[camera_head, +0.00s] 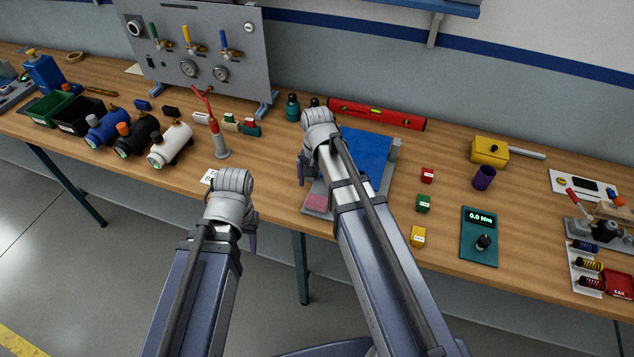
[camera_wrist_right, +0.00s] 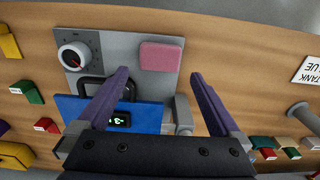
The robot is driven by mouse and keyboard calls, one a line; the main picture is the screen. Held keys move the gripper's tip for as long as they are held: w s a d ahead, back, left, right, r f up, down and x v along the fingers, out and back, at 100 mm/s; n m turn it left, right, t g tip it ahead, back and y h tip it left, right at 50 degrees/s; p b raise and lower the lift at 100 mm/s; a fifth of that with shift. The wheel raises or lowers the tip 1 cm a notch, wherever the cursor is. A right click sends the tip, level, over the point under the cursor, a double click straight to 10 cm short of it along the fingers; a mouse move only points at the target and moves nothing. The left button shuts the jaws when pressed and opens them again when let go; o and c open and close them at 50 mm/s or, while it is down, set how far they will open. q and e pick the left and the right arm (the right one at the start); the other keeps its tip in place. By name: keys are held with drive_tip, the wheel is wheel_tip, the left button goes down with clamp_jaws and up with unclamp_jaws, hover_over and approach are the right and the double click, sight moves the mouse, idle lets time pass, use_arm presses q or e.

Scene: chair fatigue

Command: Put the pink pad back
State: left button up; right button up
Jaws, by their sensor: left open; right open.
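The pink pad (camera_head: 316,202) lies on the front corner of a grey device plate (camera_head: 384,187) that has a blue panel (camera_head: 366,152). In the right wrist view, the pink pad (camera_wrist_right: 161,57) shows flat on the grey plate, just beyond and between the tips of my right gripper (camera_wrist_right: 160,76). That gripper is open and empty, above the device; whether it touches anything cannot be told. In the head view my right gripper (camera_head: 303,172) hides part of the device. My left gripper (camera_head: 251,238) is open and empty near the table's front edge.
A dial (camera_wrist_right: 75,56) and a small display (camera_wrist_right: 118,118) sit on the device. A red-topped tool (camera_head: 220,140) stands left of it, near several cylinders. Small red, green and yellow blocks (camera_head: 423,203) stand to the right. A red level (camera_head: 376,113) lies behind.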

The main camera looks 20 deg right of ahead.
wheel_tip(320, 180, up, 4)
drive_tip(key=p, duration=0.3)
drive_tip(key=s+a+n+h, duration=0.1)
drive_tip(key=s+a+n, duration=0.9)
drive_tip(key=s, duration=0.4)
drive_tip(key=shift+s+a+r+n, duration=0.15)
drive_tip(key=shift+a+r+n, duration=0.05)
drive_tip(key=shift+a+n, duration=0.1)
drive_tip(key=shift+c, duration=0.2)
idle(0.9)
